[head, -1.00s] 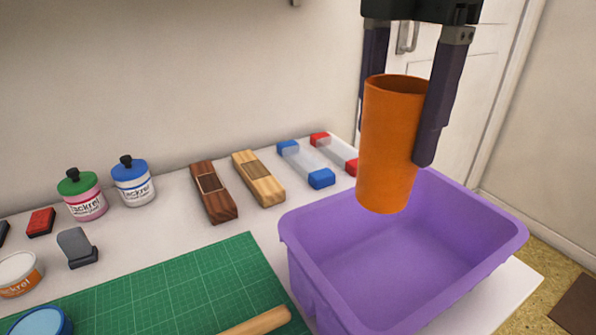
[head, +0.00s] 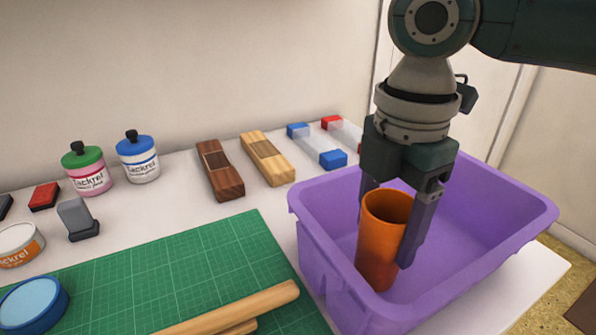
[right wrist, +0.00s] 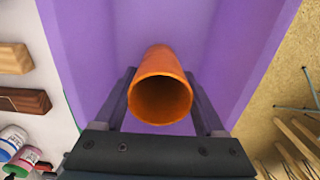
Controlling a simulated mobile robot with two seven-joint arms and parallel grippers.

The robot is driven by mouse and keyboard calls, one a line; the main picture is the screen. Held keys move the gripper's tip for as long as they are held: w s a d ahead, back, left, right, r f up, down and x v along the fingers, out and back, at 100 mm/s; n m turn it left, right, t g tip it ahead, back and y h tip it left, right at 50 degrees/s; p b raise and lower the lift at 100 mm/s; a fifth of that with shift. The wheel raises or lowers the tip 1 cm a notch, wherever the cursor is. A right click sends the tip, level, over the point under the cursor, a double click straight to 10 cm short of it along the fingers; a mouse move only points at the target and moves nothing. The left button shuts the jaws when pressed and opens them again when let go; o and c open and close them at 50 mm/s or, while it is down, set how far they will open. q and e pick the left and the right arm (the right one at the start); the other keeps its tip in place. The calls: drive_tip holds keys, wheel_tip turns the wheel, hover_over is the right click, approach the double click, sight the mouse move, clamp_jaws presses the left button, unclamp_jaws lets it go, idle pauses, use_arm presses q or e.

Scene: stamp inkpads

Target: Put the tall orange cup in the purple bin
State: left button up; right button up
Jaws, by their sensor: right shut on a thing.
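The tall orange cup (head: 382,240) is upright inside the purple bin (head: 480,208), toward its left part. My right gripper (head: 385,240) is shut on the cup, with one finger on each side of it. The right wrist view shows the cup (right wrist: 160,95) between the two fingers, its open mouth toward the camera and purple bin walls (right wrist: 85,45) around it. I cannot tell whether the cup's base touches the bin floor. My left gripper is not in view.
A green cutting mat (head: 170,275) with wooden rods (head: 240,310) lies left of the bin. Wooden blocks (head: 220,170), clear-bodied pieces with blue ends (head: 318,147) and ink bottles (head: 138,160) stand behind. The bin's right part is empty.

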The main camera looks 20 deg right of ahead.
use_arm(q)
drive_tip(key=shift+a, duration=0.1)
use_arm(e)
drive_tip(key=o, duration=1.3)
drive_tip(key=shift+f, duration=0.1)
use_arm(q)
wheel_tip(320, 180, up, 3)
drive_tip(key=p, duration=0.3)
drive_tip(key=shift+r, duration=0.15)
use_arm(e)
wheel_tip(320, 180, up, 12)
drive_tip(key=shift+r, duration=0.15)
